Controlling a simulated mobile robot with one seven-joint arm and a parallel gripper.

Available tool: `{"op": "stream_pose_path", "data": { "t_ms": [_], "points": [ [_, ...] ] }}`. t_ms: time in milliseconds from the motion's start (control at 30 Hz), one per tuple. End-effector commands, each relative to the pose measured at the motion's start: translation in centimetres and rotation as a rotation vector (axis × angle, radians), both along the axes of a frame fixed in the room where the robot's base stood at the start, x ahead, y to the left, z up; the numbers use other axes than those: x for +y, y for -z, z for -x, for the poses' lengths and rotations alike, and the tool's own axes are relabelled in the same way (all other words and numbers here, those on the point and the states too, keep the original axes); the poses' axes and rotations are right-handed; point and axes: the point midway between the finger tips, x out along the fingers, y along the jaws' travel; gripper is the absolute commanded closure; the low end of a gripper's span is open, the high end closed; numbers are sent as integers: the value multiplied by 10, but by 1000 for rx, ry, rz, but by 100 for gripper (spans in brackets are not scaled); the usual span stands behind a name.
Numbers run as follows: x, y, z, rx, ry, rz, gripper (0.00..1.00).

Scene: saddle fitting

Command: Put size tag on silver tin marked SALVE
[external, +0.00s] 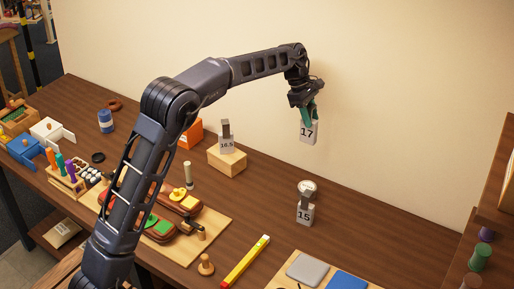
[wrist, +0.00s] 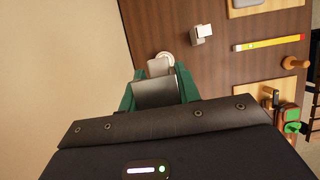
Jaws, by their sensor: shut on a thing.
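My gripper (external: 310,112), with green fingers, is shut on a grey size tag marked 17 (external: 307,133). It holds the tag upright in the air near the wall, well above the table. In the wrist view the tag (wrist: 154,93) sits between the green fingers. A small round silvery tin (external: 306,186) stands on the table, below the held tag. It is partly hidden by the tag marked 15 (external: 305,214) in front of it; I cannot read its lettering. In the wrist view the tin (wrist: 167,56) shows just past the held tag, which partly covers it.
A tag marked 16.5 (external: 226,144) stands on a wooden block (external: 235,163), with an orange box (external: 190,133) behind it. A yellow bar (external: 245,262) and a board with grey and blue pads (external: 291,262) lie at the front. The table right of the tin is clear.

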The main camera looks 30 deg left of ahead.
Motion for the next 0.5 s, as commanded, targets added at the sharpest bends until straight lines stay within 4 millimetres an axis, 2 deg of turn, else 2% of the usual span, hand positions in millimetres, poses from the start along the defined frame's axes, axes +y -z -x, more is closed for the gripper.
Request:
{"op": "stream_pose_path", "data": {
  "t_ms": [167,500],
  "points": [
    [-12,9,-4,3,7,-1,100],
    [-11,80,-3,4,5,-2,100]
  ]
}}
